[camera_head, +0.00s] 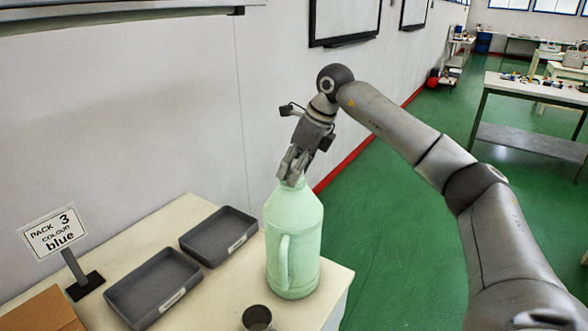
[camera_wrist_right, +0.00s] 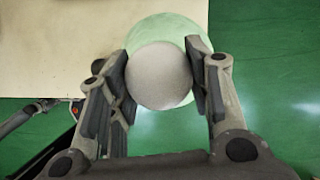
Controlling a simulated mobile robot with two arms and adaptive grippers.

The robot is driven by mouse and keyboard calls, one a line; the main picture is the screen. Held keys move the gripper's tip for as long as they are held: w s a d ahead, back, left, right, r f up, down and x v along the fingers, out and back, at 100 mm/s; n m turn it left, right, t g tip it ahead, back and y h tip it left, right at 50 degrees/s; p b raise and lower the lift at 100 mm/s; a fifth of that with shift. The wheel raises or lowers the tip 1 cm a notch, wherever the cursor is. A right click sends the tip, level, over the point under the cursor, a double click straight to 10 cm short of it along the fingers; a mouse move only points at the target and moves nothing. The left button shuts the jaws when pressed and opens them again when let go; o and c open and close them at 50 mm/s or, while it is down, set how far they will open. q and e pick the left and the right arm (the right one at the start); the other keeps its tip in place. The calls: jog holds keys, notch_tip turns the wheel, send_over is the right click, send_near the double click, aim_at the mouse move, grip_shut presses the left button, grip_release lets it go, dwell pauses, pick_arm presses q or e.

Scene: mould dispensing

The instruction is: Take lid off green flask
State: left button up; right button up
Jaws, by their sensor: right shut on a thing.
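The pale green flask (camera_head: 294,235) stands upright near the right end of the table in the head view, its handle facing the front. My right gripper (camera_head: 292,172) is above its neck, pointing down. In the right wrist view the round grey-white lid (camera_wrist_right: 160,76) lies between the two fingers of my right gripper (camera_wrist_right: 162,84), which are shut on its sides. The green flask (camera_wrist_right: 163,27) shows as a pale green round shape beneath the lid. In the head view the fingers hide the lid. I cannot tell whether the lid is still seated on the neck. My left gripper is not in view.
Two dark grey trays, the back one (camera_head: 219,234) and the front one (camera_head: 153,286), lie left of the flask. A dark cup (camera_head: 257,317) stands at the front. A sign reading "PACK 3 COLOUR blue" (camera_head: 54,233) and a cardboard box (camera_head: 42,312) are at the left.

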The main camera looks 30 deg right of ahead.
aim_at(294, 163)
jog(key=shift+r, duration=0.4)
notch_tip(294, 163, up, 2)
jog(key=shift+r, duration=0.2)
jog(key=s+d+r+b, duration=0.2)
jog(key=s+r+b, duration=0.1)
jog(key=s+r, duration=0.9)
jog(key=s+a+f+n+g+y, duration=0.1)
jog(key=a+f+n+g, duration=0.1)
jog(key=a+f+n, duration=0.6)
jog(key=a+f+n+g+y, duration=0.1)
jog(key=a+f+n+g, duration=0.2)
jog(key=f+n, duration=0.5)
jog(key=s+a+f+n+g+h, duration=0.1)
jog(key=s+a+f+n+h, duration=0.1)
jog(key=s+a+f+n, duration=0.3)
jog(key=s+a+f+n+g+h, duration=0.2)
jog(key=s+a+f+n, duration=0.3)
jog(key=f+n, duration=0.3)
notch_tip(294, 163, down, 4)
jog(key=shift+f+n, duration=0.1)
jog(key=shift+n, duration=0.2)
